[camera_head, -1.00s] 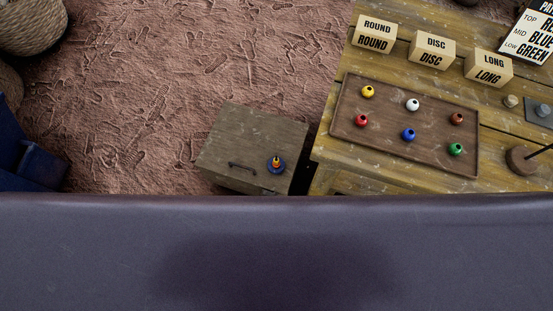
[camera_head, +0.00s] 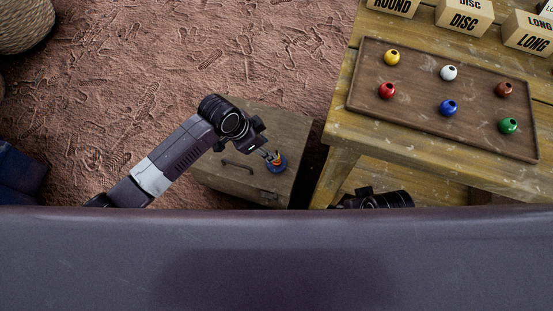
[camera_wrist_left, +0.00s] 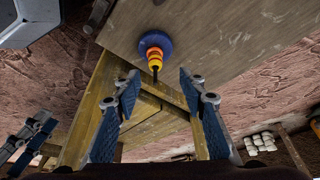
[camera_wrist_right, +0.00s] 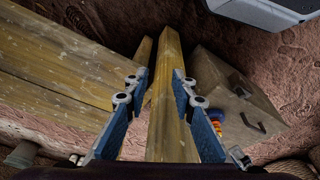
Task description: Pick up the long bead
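A small striped piece (camera_head: 276,158) in orange and yellow with a dark tip stands on a blue round base (camera_head: 282,167) on the low wooden cabinet. I cannot tell whether it is the long bead. My left gripper (camera_head: 267,155) is at it in the head view. In the left wrist view the striped piece (camera_wrist_left: 154,59) and blue base (camera_wrist_left: 154,45) lie ahead, beyond the open, empty fingers (camera_wrist_left: 158,82). My right gripper (camera_wrist_right: 158,78) is open and empty, with a table leg in its line of sight. The striped piece (camera_wrist_right: 215,115) shows partly behind a right finger.
The low cabinet (camera_head: 235,178) has a dark handle. The wooden table (camera_head: 365,137) is to its right, with a brown tray (camera_head: 415,115) of several round coloured beads. Behind are blocks marked ROUND (camera_head: 392,5), DISC (camera_head: 464,18) and LONG (camera_head: 530,38). Table legs stand close to the right gripper.

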